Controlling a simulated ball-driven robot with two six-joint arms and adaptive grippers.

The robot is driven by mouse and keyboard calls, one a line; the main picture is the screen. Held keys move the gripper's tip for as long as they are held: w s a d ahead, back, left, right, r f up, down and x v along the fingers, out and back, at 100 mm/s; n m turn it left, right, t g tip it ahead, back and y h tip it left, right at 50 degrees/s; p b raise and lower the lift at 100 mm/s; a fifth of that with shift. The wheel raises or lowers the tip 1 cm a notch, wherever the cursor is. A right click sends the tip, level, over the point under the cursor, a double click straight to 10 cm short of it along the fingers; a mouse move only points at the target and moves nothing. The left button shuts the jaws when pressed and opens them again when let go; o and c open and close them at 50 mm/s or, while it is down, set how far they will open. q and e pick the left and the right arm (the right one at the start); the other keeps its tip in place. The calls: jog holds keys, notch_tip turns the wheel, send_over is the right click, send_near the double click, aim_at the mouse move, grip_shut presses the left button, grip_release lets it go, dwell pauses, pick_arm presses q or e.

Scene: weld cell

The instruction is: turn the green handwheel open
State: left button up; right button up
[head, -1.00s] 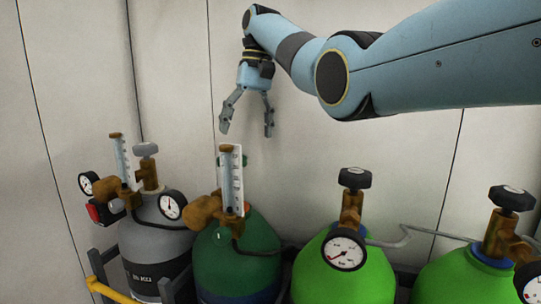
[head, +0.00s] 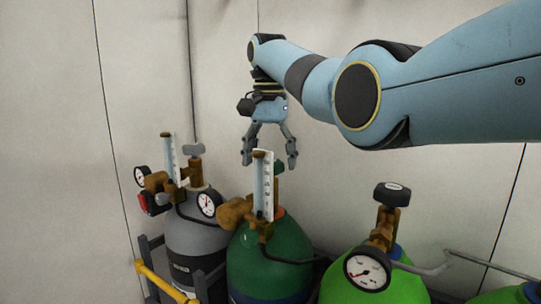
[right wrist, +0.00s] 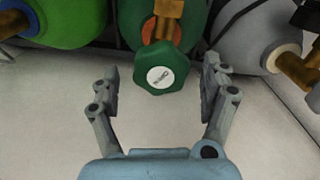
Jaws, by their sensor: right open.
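The green handwheel (right wrist: 162,70) sits on the brass valve of the dark green cylinder (head: 240,268). In the head view the handwheel (head: 280,168) is mostly hidden behind the white flow gauge (head: 262,185). My right gripper (head: 269,163) is open and empty, fingers pointing down, above and behind that valve. It also shows in the right wrist view (right wrist: 160,82), a finger on each side of the wheel and apart from it. My left gripper is out of view.
A grey cylinder (head: 195,240) with gauges stands to the left. A bright green cylinder (head: 395,288) with a black handwheel (head: 392,194) stands to the right. A yellow rail (head: 160,283) runs at front left. The pale wall (head: 230,50) is close behind.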

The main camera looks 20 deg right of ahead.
jog(key=shift+f, duration=0.4)
jog(key=c, duration=1.2)
jog(key=shift+n, duration=0.4)
jog(key=n, duration=0.5)
jog(key=shift+n, duration=0.3)
jog(key=n, duration=0.6)
jog(key=shift+r, duration=0.1)
jog(key=shift+w, duration=0.1)
